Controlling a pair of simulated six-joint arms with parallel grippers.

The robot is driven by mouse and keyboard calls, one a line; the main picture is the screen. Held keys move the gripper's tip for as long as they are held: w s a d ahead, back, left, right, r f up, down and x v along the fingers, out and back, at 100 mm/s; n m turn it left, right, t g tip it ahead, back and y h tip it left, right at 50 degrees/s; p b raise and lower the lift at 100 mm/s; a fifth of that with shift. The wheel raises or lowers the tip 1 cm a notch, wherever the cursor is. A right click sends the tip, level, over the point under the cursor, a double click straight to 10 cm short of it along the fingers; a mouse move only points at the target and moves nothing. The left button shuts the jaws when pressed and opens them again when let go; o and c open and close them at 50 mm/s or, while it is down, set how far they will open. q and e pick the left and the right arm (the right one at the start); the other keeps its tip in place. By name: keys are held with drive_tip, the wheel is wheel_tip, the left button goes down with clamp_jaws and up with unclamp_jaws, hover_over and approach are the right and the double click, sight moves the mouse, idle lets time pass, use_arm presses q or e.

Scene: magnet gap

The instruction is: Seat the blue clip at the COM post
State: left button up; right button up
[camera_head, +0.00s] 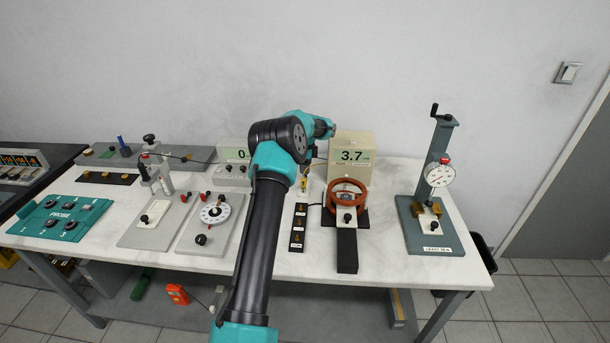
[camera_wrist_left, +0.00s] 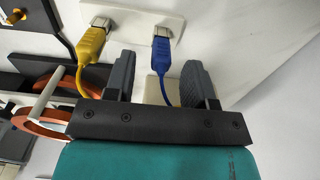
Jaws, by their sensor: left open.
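The blue clip (camera_wrist_left: 160,58) has a metal end on a white block (camera_wrist_left: 135,18) in the left wrist view. Its blue body and lead run down between my left fingers. My left gripper (camera_wrist_left: 158,78) is open, one finger on each side of the blue clip, with visible gaps. A yellow clip (camera_wrist_left: 93,45) sits on the same block, outside the fingers. In the head view a yellow piece (camera_head: 303,184) hangs below my left wrist; the fingers there are too small to make out. A black labelled strip (camera_head: 298,236) lies near it; its labels are unreadable, so I cannot pick out the COM post.
An orange coil (camera_head: 332,198) on a black base and a meter box reading 3.7 (camera_head: 352,144) stand right of my arm. A dial-gauge stand (camera_head: 433,185) is further right. Instruments, including a teal panel (camera_head: 58,220), fill the left. Bare white table lies between coil and gauge stand.

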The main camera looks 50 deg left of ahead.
sight(305, 176)
use_arm(q)
wheel_tip(305, 176, down, 5)
idle(0.3)
idle(0.4)
clamp_jaws()
drive_tip(key=shift+r, duration=0.15)
wheel_tip(305, 176, up, 10)
drive_tip(key=shift+f, duration=0.1)
idle(0.6)
idle(0.4)
